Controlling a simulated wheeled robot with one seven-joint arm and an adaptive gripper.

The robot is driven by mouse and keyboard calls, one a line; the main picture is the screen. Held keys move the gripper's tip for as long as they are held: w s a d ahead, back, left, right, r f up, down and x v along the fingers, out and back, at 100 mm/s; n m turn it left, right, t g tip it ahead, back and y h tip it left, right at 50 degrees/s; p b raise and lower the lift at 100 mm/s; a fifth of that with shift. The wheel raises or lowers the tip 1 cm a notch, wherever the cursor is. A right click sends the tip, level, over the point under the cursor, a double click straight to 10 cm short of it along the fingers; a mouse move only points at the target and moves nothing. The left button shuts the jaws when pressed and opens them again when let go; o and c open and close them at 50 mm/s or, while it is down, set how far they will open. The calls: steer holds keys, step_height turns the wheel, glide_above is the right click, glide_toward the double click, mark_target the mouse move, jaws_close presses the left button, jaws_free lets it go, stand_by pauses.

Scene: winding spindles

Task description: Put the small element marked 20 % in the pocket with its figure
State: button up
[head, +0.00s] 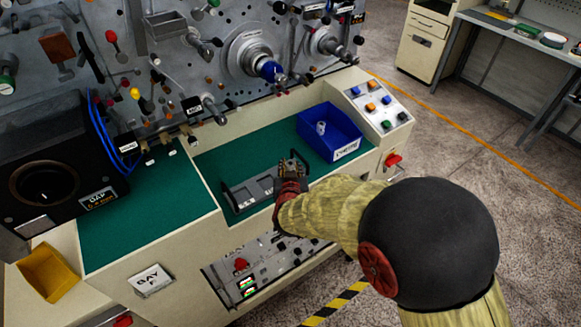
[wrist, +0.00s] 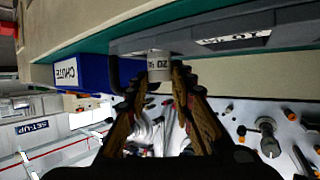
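The small element (wrist: 159,66) is a pale short cylinder with a dark 20 on it, upside down in the wrist view. It sits between the fingertips of my gripper (wrist: 154,76), which appear closed against its sides. In the head view my gripper (head: 292,168) is over the right end of a grey rack (head: 247,190) on the green bench top.
A blue bin (head: 345,140) labelled CHUTE stands behind and right of the rack, with a small pale object inside. A control panel with buttons (head: 380,105) is at the right. A black machine (head: 55,185) stands at the left. Green bench top (head: 150,205) is bare left of the rack.

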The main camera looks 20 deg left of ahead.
steer(key=shift+o, duration=0.7)
steer(key=shift+r, duration=0.1)
steer(key=shift+s+r, duration=0.2)
steer(key=p+v, duration=0.3)
steer(key=v, duration=0.8)
steer(key=shift+s+d, duration=0.2)
steer(key=shift+s, duration=0.15)
